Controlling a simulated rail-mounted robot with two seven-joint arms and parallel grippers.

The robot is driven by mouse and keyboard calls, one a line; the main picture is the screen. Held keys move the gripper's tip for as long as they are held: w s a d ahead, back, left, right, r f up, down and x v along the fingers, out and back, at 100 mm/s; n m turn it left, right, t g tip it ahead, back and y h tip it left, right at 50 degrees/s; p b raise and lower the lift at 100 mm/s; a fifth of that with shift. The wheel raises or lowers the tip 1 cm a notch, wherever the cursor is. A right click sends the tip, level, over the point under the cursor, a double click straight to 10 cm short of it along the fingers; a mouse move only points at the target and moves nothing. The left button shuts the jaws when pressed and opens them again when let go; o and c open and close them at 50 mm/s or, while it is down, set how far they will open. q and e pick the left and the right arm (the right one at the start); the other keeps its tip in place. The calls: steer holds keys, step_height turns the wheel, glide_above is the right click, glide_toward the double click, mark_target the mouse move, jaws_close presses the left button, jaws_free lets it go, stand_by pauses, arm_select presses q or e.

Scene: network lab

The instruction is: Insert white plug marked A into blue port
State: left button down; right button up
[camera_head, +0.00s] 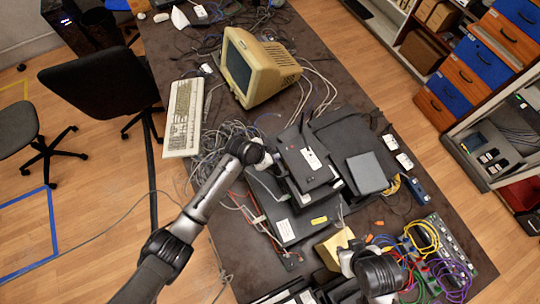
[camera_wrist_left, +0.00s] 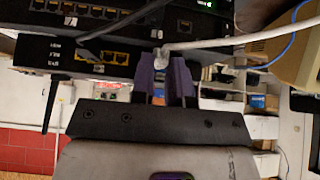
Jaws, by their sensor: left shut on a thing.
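In the left wrist view my left gripper (camera_wrist_left: 161,78) is shut on a small pale plug (camera_wrist_left: 161,54) with a white cable (camera_wrist_left: 240,40) running off to the right. No letter on it is readable. The plug is in front of a black network box (camera_wrist_left: 70,58) with yellow ports (camera_wrist_left: 108,56). Whether it touches the box cannot be told. In the head view my left gripper (camera_head: 268,160) is beside the stacked black boxes (camera_head: 305,157). My right gripper (camera_head: 347,262) is at lower right, its fingers unclear.
A beige monitor (camera_head: 255,65) and keyboard (camera_head: 183,117) stand at the back of the dark table. Tangled grey cables (camera_head: 222,150) lie left of the boxes. A blue cable (camera_wrist_left: 290,42) and a dark cable (camera_wrist_left: 125,20) cross near the ports. Coloured cables (camera_head: 430,255) lie at lower right.

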arm_select(q)
steer(key=c, duration=1)
jaws_free()
steer(key=shift+d, duration=0.1)
steer(key=shift+c, duration=0.2)
steer(key=shift+r, duration=0.1)
steer(key=b+v, duration=0.1)
steer(key=v, duration=1.2)
steer(key=shift+a+r+b, duration=0.25)
steer(key=shift+r+b, duration=0.05)
steer(key=shift+s, duration=0.1)
